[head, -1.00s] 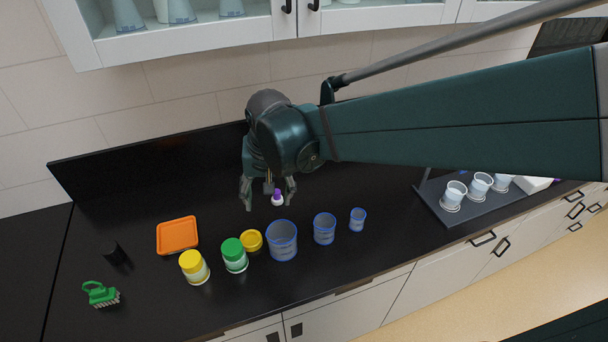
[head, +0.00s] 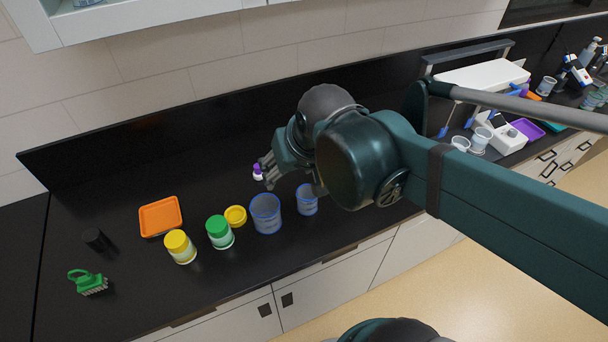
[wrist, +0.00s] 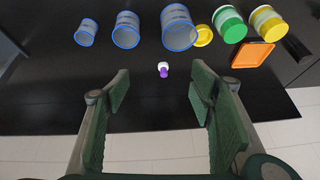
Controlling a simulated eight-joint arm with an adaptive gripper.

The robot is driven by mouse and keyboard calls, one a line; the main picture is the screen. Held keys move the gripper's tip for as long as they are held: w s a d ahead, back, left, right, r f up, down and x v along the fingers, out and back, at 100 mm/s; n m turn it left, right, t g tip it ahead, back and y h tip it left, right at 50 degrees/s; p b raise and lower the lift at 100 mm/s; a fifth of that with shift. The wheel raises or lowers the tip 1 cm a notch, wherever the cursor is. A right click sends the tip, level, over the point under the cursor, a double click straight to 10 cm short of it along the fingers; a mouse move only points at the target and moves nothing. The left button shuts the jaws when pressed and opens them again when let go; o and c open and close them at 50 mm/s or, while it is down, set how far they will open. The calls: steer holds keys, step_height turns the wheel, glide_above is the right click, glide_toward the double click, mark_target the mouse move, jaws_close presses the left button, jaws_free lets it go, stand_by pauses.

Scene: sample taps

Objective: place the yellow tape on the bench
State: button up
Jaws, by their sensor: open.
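The yellow tape (head: 235,216) is a small round yellow roll lying flat on the black bench (head: 345,229), just right of a green-lidded jar. In the wrist view the tape (wrist: 203,35) lies beyond the fingers, right of centre, between the largest blue-rimmed beaker and the green-lidded jar. My gripper (head: 292,181) is open and hangs over the bench, behind and to the right of the tape.
Blue-rimmed beakers (head: 265,214), a green-lidded jar (head: 219,232), a yellow-lidded jar (head: 180,247) and an orange tray (head: 160,216) line the bench. A green brush (head: 88,282) lies at left. Bench behind the row is largely clear.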

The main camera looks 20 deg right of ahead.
steer(key=shift+n+t, duration=0.4)
steer(key=shift+t, duration=0.3)
steer(key=s, duration=0.1)
steer(key=s+d, duration=0.2)
steer(key=shift+s+d+r, duration=0.15)
steer(key=shift+s+r, duration=0.1)
steer(key=shift+c, duration=1.1)
steer(key=w+a+f+m+g+p, duration=0.35)
steer(key=w+a+f+m, duration=0.3)
steer(key=w+a, duration=0.35)
steer(key=w+a+f+m+g+h+p, duration=0.1)
steer(key=w+a+f+m, duration=0.2)
steer(key=f, duration=0.3)
steer(key=w+a+f+m+g+h, duration=0.1)
steer(key=w+a+f+m+g, duration=0.1)
steer(key=a+f+m, duration=0.2)
steer(key=shift+w+a+f+p, duration=0.4)
steer(key=shift+a+f, duration=0.2)
steer(key=shift+f, duration=0.3)
